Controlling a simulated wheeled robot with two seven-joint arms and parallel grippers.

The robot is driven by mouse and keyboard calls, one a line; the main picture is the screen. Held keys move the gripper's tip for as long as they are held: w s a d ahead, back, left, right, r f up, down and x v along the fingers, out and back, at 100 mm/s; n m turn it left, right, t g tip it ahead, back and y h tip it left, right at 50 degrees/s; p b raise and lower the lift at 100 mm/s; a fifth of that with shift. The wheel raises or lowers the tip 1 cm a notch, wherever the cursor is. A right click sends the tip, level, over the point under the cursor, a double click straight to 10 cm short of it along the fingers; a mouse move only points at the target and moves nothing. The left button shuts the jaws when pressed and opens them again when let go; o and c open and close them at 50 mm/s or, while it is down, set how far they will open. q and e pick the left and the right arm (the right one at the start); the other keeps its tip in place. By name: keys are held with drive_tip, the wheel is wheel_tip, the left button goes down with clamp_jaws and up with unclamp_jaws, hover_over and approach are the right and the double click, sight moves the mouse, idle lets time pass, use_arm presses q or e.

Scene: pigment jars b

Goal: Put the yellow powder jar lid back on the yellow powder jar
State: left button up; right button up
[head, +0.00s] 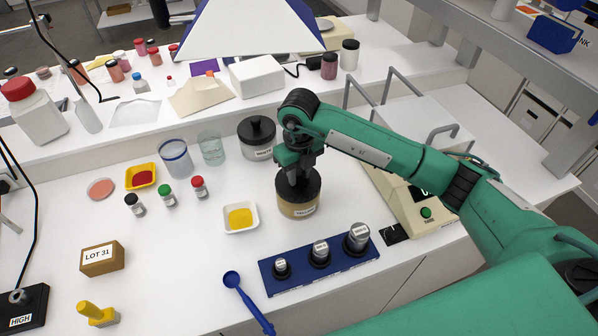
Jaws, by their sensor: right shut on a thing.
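The yellow powder jar (297,210) stands on the bench at mid-picture, with ochre-tan contents and a white label. Its black lid (312,187) is at the jar's mouth and looks level with it. My right gripper (297,180) points down from above and is shut on the lid's knob. The fingers and knob are dark, so the grip itself is partly hidden. I cannot tell whether the lid is fully seated. My left gripper is not in view.
A similar black-lidded jar (257,148) stands just behind. A white dish of yellow powder (240,217) is at left. A blue weight rack (319,264) is in front, and a balance (425,205) at right.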

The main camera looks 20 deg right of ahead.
drive_tip(key=shift+f+b, duration=0.25)
drive_tip(key=shift+b, duration=0.2)
idle(0.4)
drive_tip(key=o, duration=1)
drive_tip(key=shift+o, duration=0.2)
drive_tip(key=shift+r+p, duration=1.25)
drive_tip(key=shift+r, duration=1.8)
drive_tip(key=shift+s+f, duration=0.1)
